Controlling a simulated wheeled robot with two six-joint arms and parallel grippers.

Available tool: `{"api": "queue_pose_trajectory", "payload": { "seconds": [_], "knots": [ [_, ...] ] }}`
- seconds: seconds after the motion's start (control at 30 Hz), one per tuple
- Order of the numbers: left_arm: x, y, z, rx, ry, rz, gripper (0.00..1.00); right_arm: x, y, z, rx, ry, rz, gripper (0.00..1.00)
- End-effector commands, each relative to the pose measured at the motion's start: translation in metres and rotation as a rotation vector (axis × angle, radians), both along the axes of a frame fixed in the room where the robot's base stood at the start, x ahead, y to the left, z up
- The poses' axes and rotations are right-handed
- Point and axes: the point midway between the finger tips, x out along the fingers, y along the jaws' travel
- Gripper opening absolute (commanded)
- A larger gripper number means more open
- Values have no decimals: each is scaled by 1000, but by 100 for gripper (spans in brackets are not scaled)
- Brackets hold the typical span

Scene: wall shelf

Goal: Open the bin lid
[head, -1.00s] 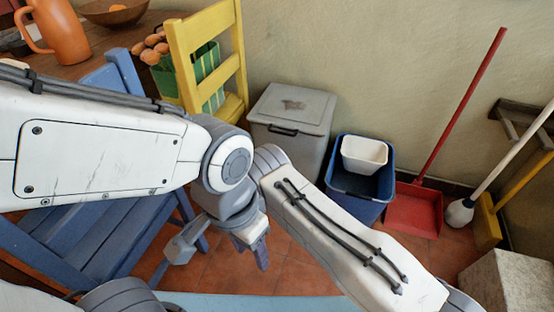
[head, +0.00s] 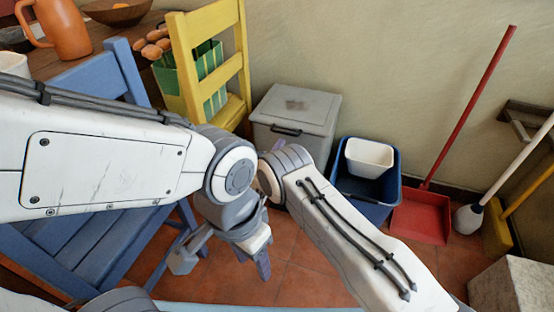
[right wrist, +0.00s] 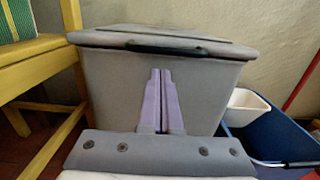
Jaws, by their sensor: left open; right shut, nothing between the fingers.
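The grey bin (head: 262,138) stands against the wall, and its lid (head: 300,106) is closed. A black handle (head: 287,131) runs along the lid's front edge; it also shows in the right wrist view (right wrist: 165,49). My right gripper (right wrist: 160,72) is shut and empty, its purple fingers pointing up in front of the bin's front wall, below the handle. I cannot tell if they touch the wall. In the head view my right forearm mostly hides this gripper. My left gripper (head: 222,262) is open and empty, low over the floor beside the blue chair.
A blue bin (head: 375,206) with a white tub (head: 369,157) stands right of the grey bin. A red dustpan (head: 421,216), a brush and a pale block (head: 508,285) are further right. A yellow chair (head: 178,60) and a blue chair (head: 90,250) crowd the left.

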Motion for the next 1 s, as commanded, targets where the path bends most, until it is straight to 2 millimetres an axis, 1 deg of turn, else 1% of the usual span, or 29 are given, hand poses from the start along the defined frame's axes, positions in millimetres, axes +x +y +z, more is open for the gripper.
{"api": "queue_pose_trajectory", "payload": {
  "seconds": [0.13,0.5,0.63,0.77,0.83,0.97,1.0],
  "knots": [
    [0,0,-2,0,0,0,50,1,-2,8,-1,3,-1,0],
    [0,0,-2,0,0,0,50,1,-2,11,0,3,-1,0],
    [0,0,3,0,0,0,50,1,-1,15,2,10,-1,0],
    [0,0,15,0,0,0,50,1,-1,28,11,32,-1,0],
    [0,0,26,0,0,0,50,1,-1,39,18,54,-1,0],
    [0,0,52,0,0,0,50,3,-3,66,38,112,-3,0],
    [0,0,61,0,0,0,50,4,-4,75,45,134,-4,0]
  ]
}}
